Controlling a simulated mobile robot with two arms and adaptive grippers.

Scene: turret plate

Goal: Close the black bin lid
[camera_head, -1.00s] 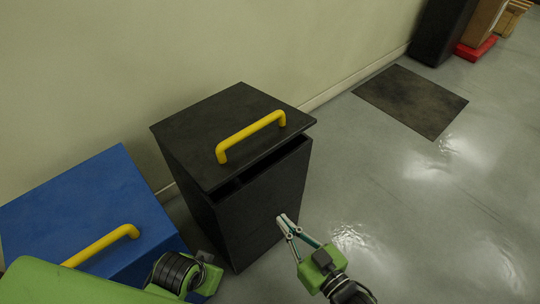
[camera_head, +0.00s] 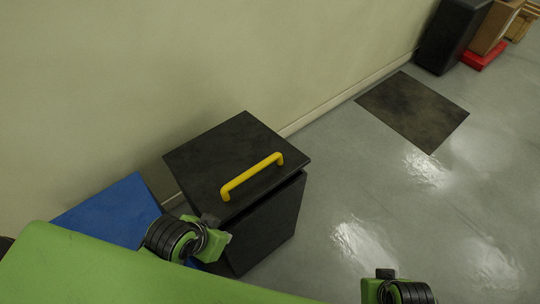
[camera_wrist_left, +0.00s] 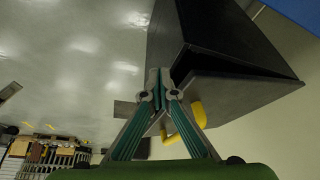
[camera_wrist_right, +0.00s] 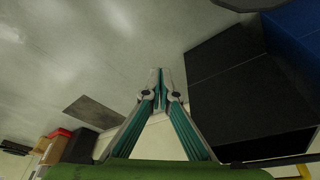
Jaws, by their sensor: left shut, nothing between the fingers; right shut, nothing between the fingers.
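The black bin (camera_head: 265,228) stands against the wall in the head view. Its black lid (camera_head: 215,150) with a yellow handle (camera_head: 252,176) lies over the top, slightly tilted. A dark wedge-shaped gap shows between lid and bin in the left wrist view, where the bin (camera_wrist_left: 210,30) and the handle (camera_wrist_left: 198,112) also appear. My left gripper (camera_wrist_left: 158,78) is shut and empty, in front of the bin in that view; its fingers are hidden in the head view. My right gripper (camera_wrist_right: 158,78) is shut and empty, left of the bin (camera_wrist_right: 240,90) in its wrist view.
A blue bin (camera_head: 110,210) stands left of the black bin, partly behind my green arm. A dark floor mat (camera_head: 412,110) lies to the right. A black box (camera_head: 450,35) and a red item (camera_head: 484,55) stand at the far right. The floor between is clear.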

